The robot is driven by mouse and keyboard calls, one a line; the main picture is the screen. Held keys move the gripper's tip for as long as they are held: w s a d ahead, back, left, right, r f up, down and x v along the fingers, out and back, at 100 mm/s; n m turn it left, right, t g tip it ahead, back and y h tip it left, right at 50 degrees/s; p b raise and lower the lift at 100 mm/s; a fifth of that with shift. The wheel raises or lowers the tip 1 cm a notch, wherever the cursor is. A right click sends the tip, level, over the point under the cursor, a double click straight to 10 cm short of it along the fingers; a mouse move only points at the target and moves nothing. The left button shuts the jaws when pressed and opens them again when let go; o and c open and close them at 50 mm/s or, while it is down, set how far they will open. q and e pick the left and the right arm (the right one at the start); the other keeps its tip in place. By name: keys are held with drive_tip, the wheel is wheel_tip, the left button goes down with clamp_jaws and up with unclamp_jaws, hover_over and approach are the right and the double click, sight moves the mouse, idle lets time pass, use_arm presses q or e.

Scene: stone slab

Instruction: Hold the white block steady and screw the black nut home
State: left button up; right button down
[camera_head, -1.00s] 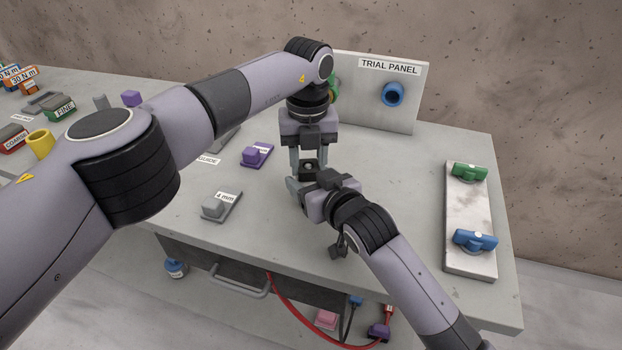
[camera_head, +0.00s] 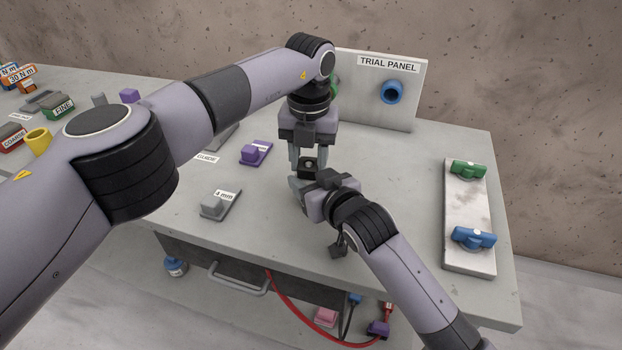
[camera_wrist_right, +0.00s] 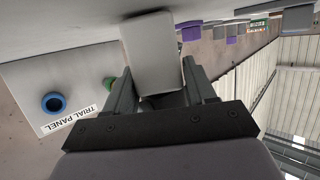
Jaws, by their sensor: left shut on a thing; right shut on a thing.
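The black nut (camera_head: 308,165) has a pale round centre and sits above the front middle of the bench. My left gripper (camera_head: 307,163) points down from above and is shut on the nut, one finger on each side. My right gripper (camera_head: 303,189) comes in from the lower right and is shut on the white block just below the nut. In the head view the block is mostly hidden by the grippers. In the right wrist view the white block (camera_wrist_right: 154,50) shows as a pale slab between the fingers of my right gripper (camera_wrist_right: 155,85).
The trial panel (camera_head: 375,105) with a blue ring (camera_head: 391,92) stands behind the grippers. A pale plate (camera_head: 469,205) with green and blue handles lies on the right. A grey 4 mm piece (camera_head: 217,206) and a purple piece (camera_head: 254,154) lie on the left.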

sight(311, 167)
use_arm(q)
drive_tip(key=o, duration=1.3)
drive_tip(key=shift+s+d+f, duration=0.3)
drive_tip(key=shift+s+d, duration=0.1)
drive_tip(key=shift+s, duration=0.1)
wheel_tip(311, 167, up, 4)
drive_tip(key=shift+w+r, duration=0.15)
drive_tip(key=shift+a+r, duration=0.15)
drive_tip(key=shift+r, duration=0.3)
drive_tip(key=shift+w, duration=0.1)
